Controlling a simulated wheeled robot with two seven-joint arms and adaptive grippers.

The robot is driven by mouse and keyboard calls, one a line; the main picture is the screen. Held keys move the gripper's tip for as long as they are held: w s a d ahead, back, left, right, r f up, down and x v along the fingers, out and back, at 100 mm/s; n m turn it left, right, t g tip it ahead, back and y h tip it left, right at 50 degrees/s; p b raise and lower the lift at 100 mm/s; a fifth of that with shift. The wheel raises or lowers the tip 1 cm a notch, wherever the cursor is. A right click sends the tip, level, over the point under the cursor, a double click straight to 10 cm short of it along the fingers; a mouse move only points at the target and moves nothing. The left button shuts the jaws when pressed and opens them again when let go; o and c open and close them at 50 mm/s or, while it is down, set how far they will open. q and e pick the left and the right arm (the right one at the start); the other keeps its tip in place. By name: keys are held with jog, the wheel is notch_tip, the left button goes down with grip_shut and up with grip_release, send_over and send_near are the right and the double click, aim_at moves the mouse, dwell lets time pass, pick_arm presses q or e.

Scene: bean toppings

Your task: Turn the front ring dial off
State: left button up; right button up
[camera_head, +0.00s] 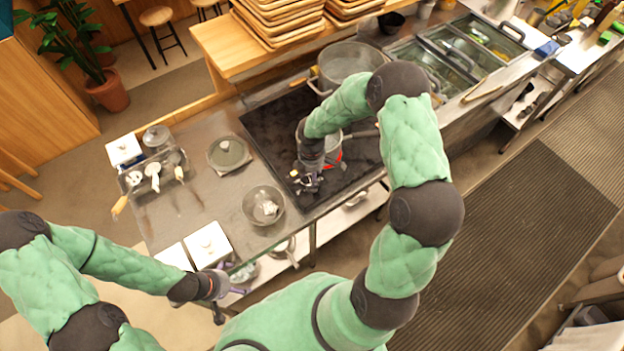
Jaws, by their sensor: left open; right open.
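The black cooktop (265,125) is set into the metal counter. A red ring (340,158) shows on it beside a pot (346,135) that my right forearm partly covers. My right gripper (309,187) is open over the cooktop's near left part, close to its edge. Small light marks (295,173) show beside it. The front ring dial cannot be made out; the gripper may hide it. I cannot tell whether the gripper touches anything. My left gripper (240,291) is open and empty, low in front of the counter's near edge.
A large pot (350,60) stands at the cooktop's back. A glass bowl (263,206), a lid (228,153), white containers (208,244) and a utensil tray (155,180) occupy the left counter. Wooden trays (275,20) are stacked behind. The floor mat (510,240) at right is clear.

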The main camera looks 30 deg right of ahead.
notch_tip(320, 180, up, 7)
jog(key=shift+r, duration=0.15)
dwell(0.7)
